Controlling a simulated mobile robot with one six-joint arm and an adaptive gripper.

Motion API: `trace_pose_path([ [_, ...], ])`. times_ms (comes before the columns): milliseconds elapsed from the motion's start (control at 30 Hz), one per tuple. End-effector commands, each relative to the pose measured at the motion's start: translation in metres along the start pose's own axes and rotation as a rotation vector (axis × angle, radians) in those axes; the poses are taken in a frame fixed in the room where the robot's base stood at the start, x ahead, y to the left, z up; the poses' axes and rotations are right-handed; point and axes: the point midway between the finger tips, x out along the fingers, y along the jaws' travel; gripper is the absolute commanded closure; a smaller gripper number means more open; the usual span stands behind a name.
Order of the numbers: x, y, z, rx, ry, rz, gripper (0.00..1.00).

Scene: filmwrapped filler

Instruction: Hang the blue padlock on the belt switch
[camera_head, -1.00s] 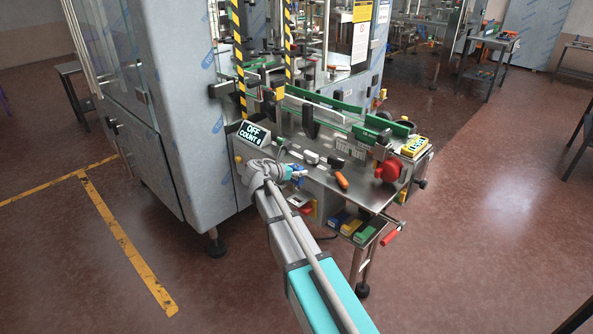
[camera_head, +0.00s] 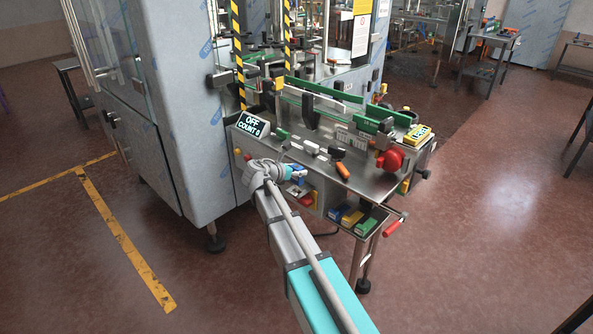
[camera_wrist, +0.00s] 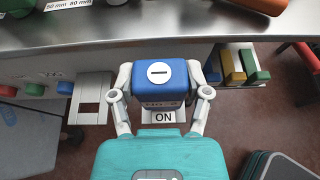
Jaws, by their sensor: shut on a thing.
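The blue padlock (camera_wrist: 160,89) is between the two fingers of my gripper (camera_wrist: 160,96) in the wrist view. Its face carries a round white disc with a dark slot. Its shackle is not visible. My gripper (camera_head: 297,173) is shut on it, in front of the bench's front edge in the head view. A white ON label (camera_wrist: 163,117) shows just below the padlock in the wrist view. The red and yellow belt switch (camera_head: 306,199) shows on the bench front, below and right of my gripper. I cannot tell whether padlock and switch touch.
Coloured blocks (camera_wrist: 240,66) sit in a rack at right. An orange-handled tool (camera_head: 343,169) lies on the bench. Open floor (camera_head: 470,240) lies to the right.

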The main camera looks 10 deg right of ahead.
Motion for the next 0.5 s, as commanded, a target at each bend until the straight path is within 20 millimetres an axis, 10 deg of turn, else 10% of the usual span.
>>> trace_pose_path([
  [500, 0.008, 0.001, -0.022, -0.001, 0.000, 0.001, 0.95],
])
